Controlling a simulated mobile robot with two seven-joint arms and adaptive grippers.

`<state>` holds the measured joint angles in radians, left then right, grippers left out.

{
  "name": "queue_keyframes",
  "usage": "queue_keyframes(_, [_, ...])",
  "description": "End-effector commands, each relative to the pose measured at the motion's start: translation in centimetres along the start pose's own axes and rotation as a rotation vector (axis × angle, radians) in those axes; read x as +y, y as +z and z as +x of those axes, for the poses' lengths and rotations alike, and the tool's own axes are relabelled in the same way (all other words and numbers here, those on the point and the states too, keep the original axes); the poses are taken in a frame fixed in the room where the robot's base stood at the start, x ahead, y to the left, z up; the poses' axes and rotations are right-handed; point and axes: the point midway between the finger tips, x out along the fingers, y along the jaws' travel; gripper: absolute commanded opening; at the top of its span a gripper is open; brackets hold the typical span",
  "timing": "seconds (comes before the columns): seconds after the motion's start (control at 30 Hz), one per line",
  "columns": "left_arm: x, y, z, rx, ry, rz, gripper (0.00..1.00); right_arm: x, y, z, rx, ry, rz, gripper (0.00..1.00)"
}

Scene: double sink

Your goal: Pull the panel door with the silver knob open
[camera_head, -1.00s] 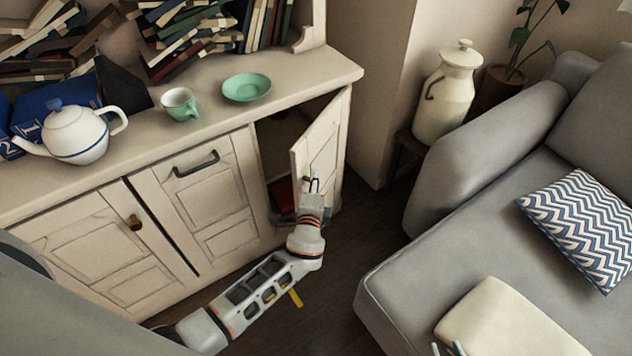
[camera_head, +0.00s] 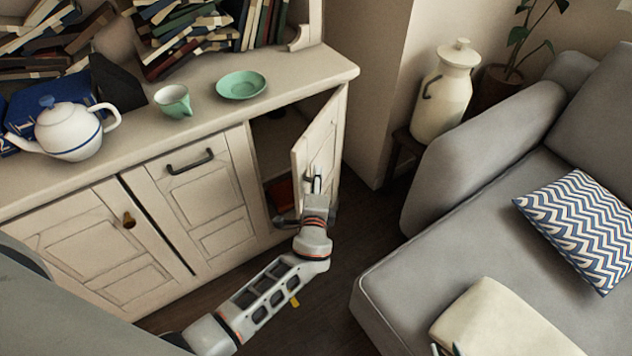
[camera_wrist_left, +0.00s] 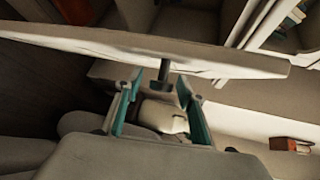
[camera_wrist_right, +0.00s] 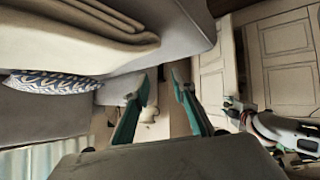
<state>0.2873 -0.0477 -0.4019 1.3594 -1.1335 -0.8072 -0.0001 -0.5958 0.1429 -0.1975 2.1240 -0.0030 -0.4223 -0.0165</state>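The cream panel door (camera_head: 321,152) at the right end of the cabinet stands partly open, its inside dark. My left gripper (camera_head: 315,186) is at this door's outer face, and its arm hides most of the fingers. The left wrist view shows the door (camera_wrist_left: 150,52) nearly edge-on, with a dark-looking knob (camera_wrist_left: 162,75) between the spread fingertips. I see gaps beside the knob, so the fingers are not closed on it. My right gripper (camera_head: 443,349) barely shows at the bottom edge; in the right wrist view (camera_wrist_right: 158,82) its fingers are open and empty.
The middle door has a dark bar handle (camera_head: 190,162); the left one has a brass knob (camera_head: 129,220). A teapot (camera_head: 68,134), cup (camera_head: 174,101) and saucer (camera_head: 241,85) stand on top. A grey sofa (camera_head: 400,290) is to the right, with dark floor between.

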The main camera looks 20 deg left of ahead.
Motion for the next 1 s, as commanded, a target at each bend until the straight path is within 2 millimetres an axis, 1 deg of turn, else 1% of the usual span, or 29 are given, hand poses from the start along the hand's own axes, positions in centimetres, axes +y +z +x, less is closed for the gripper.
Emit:
queue_keyframes(0.23, [-0.1, 0.0, 0.0, -0.001, -0.001, 0.000, 0.39, 0.1, 0.4, -0.1, -0.006, -0.002, -0.006, 0.25])
queue_keyframes(0.37, [0.0, 0.0, -0.8, 0.000, 0.000, 0.000, 0.39, 0.1, 0.3, 0.0, -0.004, -0.001, -0.007, 0.25])
queue_keyframes(0.47, [0.1, 0.0, -2.2, 0.000, 0.001, -0.002, 0.39, 0.1, 0.2, 0.0, -0.003, -0.001, -0.007, 0.25])
queue_keyframes(0.7, [0.1, 0.0, -7.2, 0.000, 0.002, -0.002, 0.39, 0.2, 0.1, 0.0, -0.001, 0.000, -0.007, 0.25])
queue_keyframes(0.8, [0.1, 0.0, -9.0, 0.000, 0.001, -0.001, 0.39, 0.2, 0.1, 0.0, 0.000, 0.000, -0.007, 0.25])
queue_keyframes(0.9, [0.0, 0.0, -10.4, 0.000, 0.001, -0.002, 0.39, 0.2, 0.0, 0.0, 0.000, 0.001, -0.007, 0.25])
queue_keyframes(1.0, [0.0, 0.0, -11.4, 0.000, 0.000, 0.000, 0.39, 0.2, 0.0, 0.0, 0.000, 0.001, -0.007, 0.25])
